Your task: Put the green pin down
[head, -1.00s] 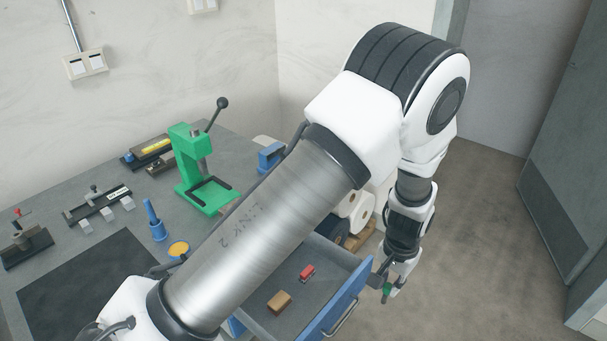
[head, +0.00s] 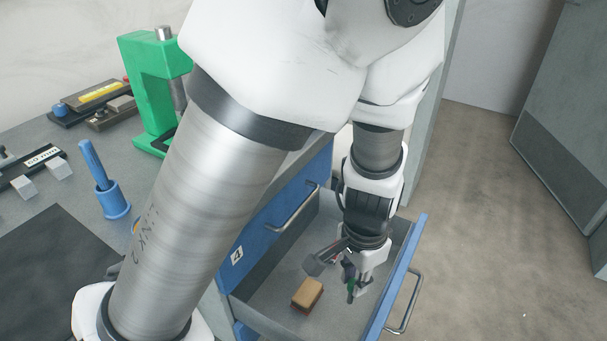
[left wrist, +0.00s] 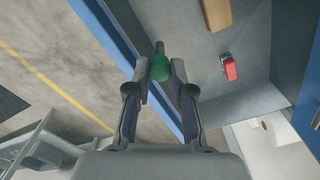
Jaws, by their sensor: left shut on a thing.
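The green pin (head: 350,291) is held in my left gripper (head: 354,285), whose fingers are closed around it. The left wrist view shows the pin (left wrist: 160,69) end-on between the fingertips, just inside the drawer's blue front. In the head view the gripper points down over the open drawer (head: 262,296), near its front wall. I cannot tell how high the pin is above the drawer floor. My right gripper is not in view.
A brown block (head: 307,295) lies in the drawer beside my left gripper. A green press (head: 146,85) and a blue holder (head: 114,201) stand on the bench.

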